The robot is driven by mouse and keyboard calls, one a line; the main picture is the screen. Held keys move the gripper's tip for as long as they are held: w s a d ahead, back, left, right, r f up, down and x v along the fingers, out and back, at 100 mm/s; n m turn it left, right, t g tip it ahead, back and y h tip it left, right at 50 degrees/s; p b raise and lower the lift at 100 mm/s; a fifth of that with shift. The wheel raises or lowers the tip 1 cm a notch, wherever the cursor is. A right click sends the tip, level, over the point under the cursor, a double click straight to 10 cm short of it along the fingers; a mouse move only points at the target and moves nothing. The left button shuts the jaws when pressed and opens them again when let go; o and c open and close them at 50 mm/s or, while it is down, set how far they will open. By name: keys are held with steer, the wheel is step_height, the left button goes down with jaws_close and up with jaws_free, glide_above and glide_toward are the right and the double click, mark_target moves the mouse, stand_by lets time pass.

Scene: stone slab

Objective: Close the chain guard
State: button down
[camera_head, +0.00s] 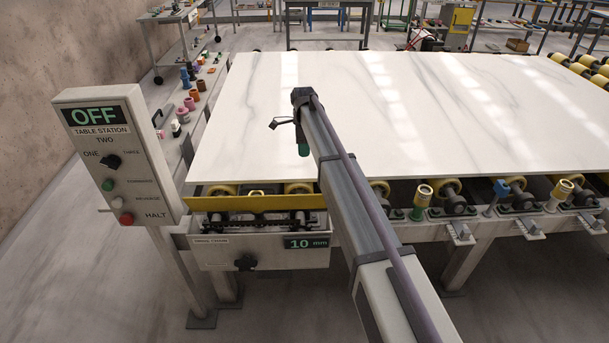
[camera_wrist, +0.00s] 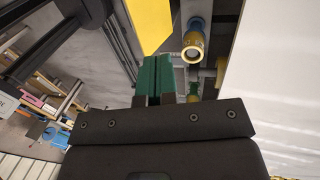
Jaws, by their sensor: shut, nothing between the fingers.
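The chain guard (camera_head: 275,203) is a long yellow panel along the front left edge of the table, with a small yellow handle on top. A dark chain (camera_head: 255,227) shows uncovered below it, above a grey housing (camera_head: 215,253). My gripper (camera_head: 303,150) has green fingers and appears above the slab's front left part, up and right of the guard in the head view. In the wrist view my gripper (camera_wrist: 165,75) is shut and empty. A yellow panel (camera_wrist: 149,22), probably the guard, shows just beyond the fingertips; I cannot tell whether they touch.
A white marble slab (camera_head: 420,110) covers the roller table. A control box (camera_head: 116,155) reading OFF stands at the left. The housing carries a dark knob (camera_head: 245,262) and a 10 mm display (camera_head: 306,243). Several clamps and rollers line the front edge right of my arm.

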steer(key=b, duration=1)
glide_toward(305, 197)
steer(key=w+f, duration=0.3)
steer(key=f, duration=0.3)
steer(key=s, duration=0.3)
steer(key=shift+s+d+f, duration=0.1)
steer(key=shift+s, duration=0.2)
steer(key=shift+s, duration=0.1)
